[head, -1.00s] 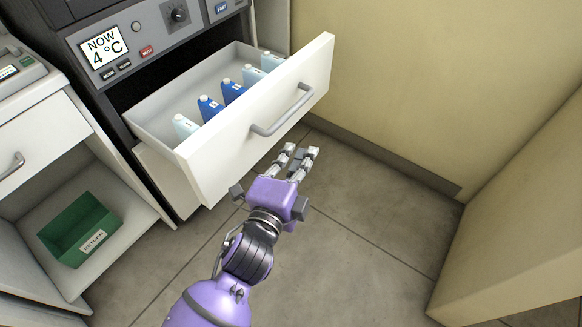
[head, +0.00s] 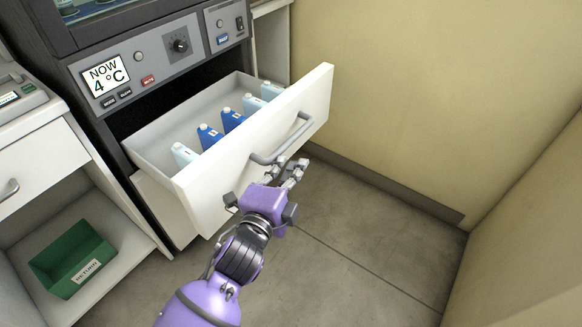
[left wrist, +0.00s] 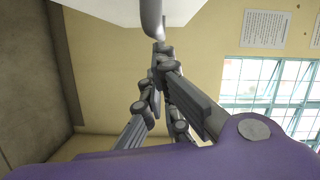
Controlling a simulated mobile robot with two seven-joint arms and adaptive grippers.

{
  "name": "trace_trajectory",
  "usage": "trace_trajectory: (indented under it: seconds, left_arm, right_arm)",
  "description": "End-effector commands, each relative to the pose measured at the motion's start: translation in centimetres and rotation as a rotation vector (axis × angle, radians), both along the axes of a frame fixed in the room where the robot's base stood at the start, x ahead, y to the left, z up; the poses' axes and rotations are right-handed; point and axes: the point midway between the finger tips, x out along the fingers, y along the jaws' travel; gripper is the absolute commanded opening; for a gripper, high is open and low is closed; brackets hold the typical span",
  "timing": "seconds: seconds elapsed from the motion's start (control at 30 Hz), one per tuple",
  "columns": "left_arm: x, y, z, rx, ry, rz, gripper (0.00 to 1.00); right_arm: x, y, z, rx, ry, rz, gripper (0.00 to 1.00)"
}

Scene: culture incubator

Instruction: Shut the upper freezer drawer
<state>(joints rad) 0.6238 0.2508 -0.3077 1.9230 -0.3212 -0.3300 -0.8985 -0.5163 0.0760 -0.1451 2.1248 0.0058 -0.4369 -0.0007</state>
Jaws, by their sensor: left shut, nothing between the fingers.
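The upper freezer drawer (head: 225,168) is pulled well out, its white front facing right and toward me. Several white and blue bottles (head: 209,136) stand inside it. A grey bar handle (head: 282,143) is on its front. My purple left gripper (head: 292,172) is shut and empty, just below the handle and in front of the drawer front. In the left wrist view the fingertips (left wrist: 160,48) meet close beneath the handle (left wrist: 153,18); whether they touch it I cannot tell. My right gripper is not in view.
The incubator's control panel (head: 160,48) is above the drawer and reads 4 °C. A green return bin (head: 72,260) sits on a low shelf at left. Beige walls (head: 400,100) close off the back and right. The grey floor (head: 340,250) before the drawer is clear.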

Motion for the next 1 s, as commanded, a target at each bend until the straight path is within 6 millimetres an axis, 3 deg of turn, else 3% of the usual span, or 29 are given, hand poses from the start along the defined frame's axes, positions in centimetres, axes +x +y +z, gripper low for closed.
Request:
trace_trajectory:
  seconds: [0.27, 1.0]
  left_arm:
    - [1.3, 1.8, 0.2, 0.005, -0.002, 0.002, 0.0]
    - [9.3, 12.9, 0.1, 0.005, -0.001, 0.003, 0.0]
  right_arm:
    - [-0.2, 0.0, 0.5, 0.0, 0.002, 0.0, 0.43]
    - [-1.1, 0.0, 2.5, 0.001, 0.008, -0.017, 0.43]
